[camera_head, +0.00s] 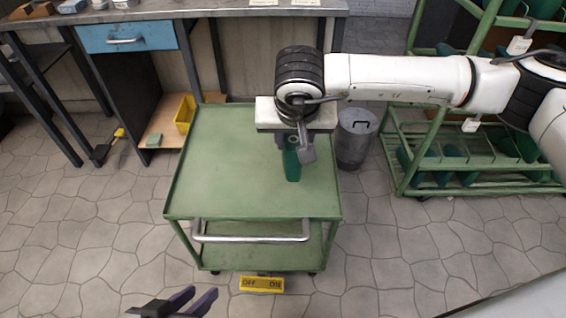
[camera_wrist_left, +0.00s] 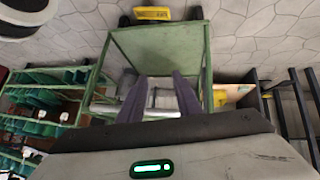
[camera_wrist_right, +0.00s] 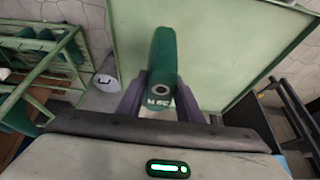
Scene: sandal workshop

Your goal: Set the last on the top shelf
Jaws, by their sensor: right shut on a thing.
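The green last (camera_head: 291,166) is under my right gripper (camera_head: 297,146), over the green cart's top (camera_head: 225,150). In the right wrist view the last (camera_wrist_right: 162,62) stands between both fingers of the gripper (camera_wrist_right: 159,100), which is shut on it. I cannot tell whether it touches the cart top. The green shelf rack (camera_head: 400,185) stands at the right, and its upper part is cut off by the frame and partly behind my right arm. My left gripper (camera_head: 188,300) is at the bottom left, in front of the cart, its fingers apart and empty (camera_wrist_left: 160,95).
More green lasts (camera_head: 470,165) sit on the rack's lower shelf. A grey bin (camera_head: 355,140) stands between cart and rack. A workbench with a blue drawer (camera_head: 127,37) is behind left, with a yellow bin (camera_head: 185,114) under it.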

